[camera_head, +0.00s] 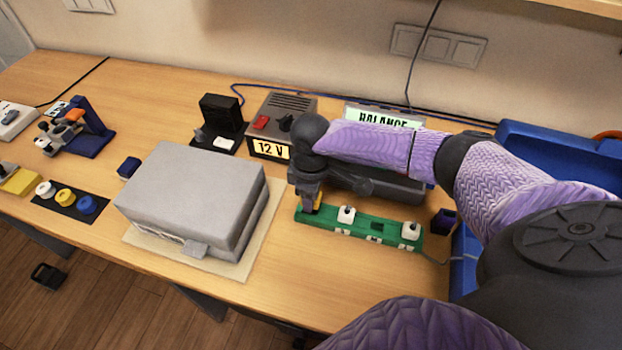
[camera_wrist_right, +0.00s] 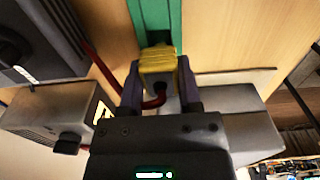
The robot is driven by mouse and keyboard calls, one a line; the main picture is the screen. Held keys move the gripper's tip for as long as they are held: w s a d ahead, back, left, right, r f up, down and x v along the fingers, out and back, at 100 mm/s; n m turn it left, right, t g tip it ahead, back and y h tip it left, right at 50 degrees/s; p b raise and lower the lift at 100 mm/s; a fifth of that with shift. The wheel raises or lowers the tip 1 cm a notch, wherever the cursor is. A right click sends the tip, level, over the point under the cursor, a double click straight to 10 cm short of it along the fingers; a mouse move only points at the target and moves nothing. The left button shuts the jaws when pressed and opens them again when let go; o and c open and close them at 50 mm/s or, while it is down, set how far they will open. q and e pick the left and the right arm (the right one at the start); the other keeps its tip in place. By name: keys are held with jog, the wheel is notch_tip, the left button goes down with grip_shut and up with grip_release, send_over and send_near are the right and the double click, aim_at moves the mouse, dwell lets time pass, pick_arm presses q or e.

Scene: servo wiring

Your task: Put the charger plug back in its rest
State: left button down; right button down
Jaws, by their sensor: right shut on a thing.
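My right gripper (camera_head: 312,206) is shut on a yellow plug (camera_wrist_right: 160,62); the plug also shows in the head view (camera_head: 318,207). In the right wrist view a red cable (camera_wrist_right: 153,101) runs from the plug. The gripper holds it at the left end of a green strip (camera_head: 378,232). In the wrist view the strip (camera_wrist_right: 150,15) lies just beyond the plug. I cannot tell whether the plug is seated in the strip or only above it. Which part is the rest is not clear. My left gripper is not in view.
White plugs (camera_head: 346,215) sit on the strip. A grey box (camera_head: 190,195) stands left of it. Behind are a 12 V supply (camera_head: 270,150) and a BALANCE display (camera_head: 385,118). A dark purple block (camera_head: 444,221) and a blue tray (camera_head: 560,150) are right. Bare table lies in front of the strip.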

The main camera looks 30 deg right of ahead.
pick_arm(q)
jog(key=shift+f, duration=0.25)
pick_arm(e)
jog(key=shift+f, duration=0.35)
pick_arm(q)
jog(key=shift+b, duration=0.3)
pick_arm(e)
jog(key=shift+f, duration=0.1)
jog(key=shift+f, duration=0.35)
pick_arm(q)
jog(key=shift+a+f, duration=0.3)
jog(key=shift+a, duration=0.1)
pick_arm(e)
jog(key=shift+f, duration=0.1)
pick_arm(q)
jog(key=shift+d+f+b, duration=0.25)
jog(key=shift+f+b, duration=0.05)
jog(key=shift+b, duration=0.2)
pick_arm(e)
jog(key=shift+f, duration=0.5)
jog(key=shift+c, duration=1.1)
grip_release()
notch_tip(320, 180, up, 10)
jog(key=p, duration=0.3)
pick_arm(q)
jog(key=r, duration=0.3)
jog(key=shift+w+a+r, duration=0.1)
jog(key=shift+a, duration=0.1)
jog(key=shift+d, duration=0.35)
